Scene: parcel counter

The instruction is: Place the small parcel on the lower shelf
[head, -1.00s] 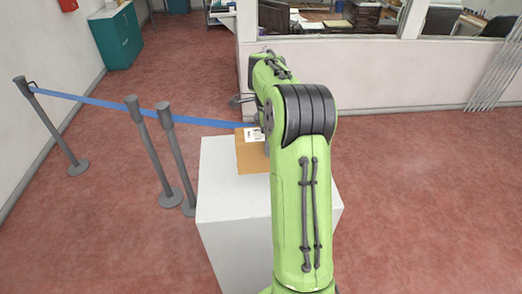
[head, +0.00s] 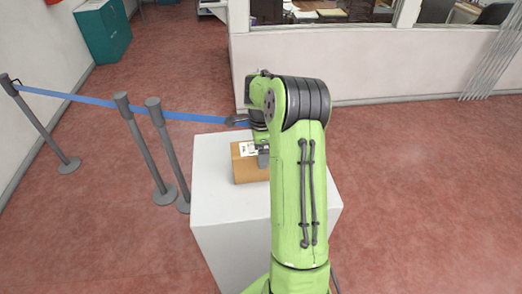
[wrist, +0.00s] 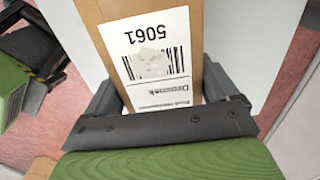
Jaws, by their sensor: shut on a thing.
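The small parcel (head: 244,170) is a brown cardboard box with a white label, over the top of the white pedestal (head: 212,195) in the head view. My gripper (head: 262,158) reaches down onto it from the right. In the wrist view my gripper (wrist: 170,104) has one finger on each side of the parcel (wrist: 100,12), shut on it. The label reads 5061 above a barcode. I cannot tell whether the parcel's underside touches the pedestal. My arm hides the parcel's right part. No lower shelf can be made out.
Grey posts (head: 145,150) with a blue belt (head: 75,97) stand left and behind the pedestal. A teal cabinet (head: 103,32) is at the back left. A low wall (head: 400,65) with windows runs behind. The red floor (head: 430,200) at the right is clear.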

